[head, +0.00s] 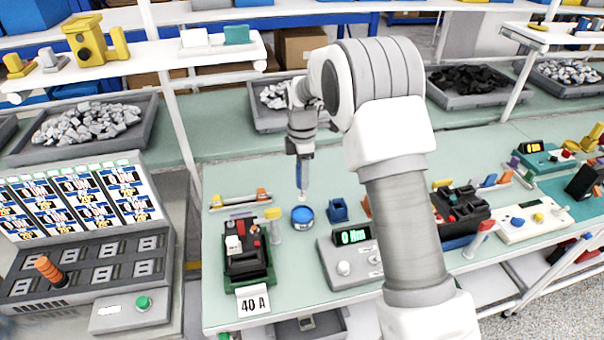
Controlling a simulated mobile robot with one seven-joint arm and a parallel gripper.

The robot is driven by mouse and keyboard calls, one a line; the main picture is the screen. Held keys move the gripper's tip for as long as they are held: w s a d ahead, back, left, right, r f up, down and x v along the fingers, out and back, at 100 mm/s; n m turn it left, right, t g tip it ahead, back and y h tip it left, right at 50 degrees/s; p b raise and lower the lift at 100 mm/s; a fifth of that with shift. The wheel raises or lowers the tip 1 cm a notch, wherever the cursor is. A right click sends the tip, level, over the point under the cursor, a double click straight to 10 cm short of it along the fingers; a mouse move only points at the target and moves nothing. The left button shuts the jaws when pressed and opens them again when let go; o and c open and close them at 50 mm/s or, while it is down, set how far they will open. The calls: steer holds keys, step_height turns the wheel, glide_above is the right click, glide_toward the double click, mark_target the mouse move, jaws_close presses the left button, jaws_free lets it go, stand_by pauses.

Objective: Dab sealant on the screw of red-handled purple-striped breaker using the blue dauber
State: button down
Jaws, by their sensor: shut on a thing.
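My gripper (301,148) points down over the bench and is shut on the blue dauber (304,174). The dauber hangs upright with its pale tip just above or at the round blue pot (302,218); I cannot tell whether it touches. To the left, a dark breaker (245,262) sits in a green-edged fixture behind a "40 A" card (254,302). Red and white parts show on its top, and a purplish strip shows at its far end. Its screw is too small to make out.
A blue holder (338,210) stands right of the pot, with a grey meter (350,262) reading "0 Nm" in front. A yellow-topped post (273,226) stands between breaker and pot. A small rack (240,201) lies behind. Another breaker fixture (462,208) is at right, beyond my arm.

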mark_target(302, 194)
steer(key=shift+f+b, duration=1.8)
steer(key=shift+f, duration=1.25)
steer(key=shift+f+b, duration=0.4)
steer(key=shift+f, duration=0.2)
steer(key=shift+r, duration=0.15)
steer(key=shift+r+p, duration=2.25)
steer(key=shift+r, duration=1.2)
steer(key=shift+s, duration=0.1)
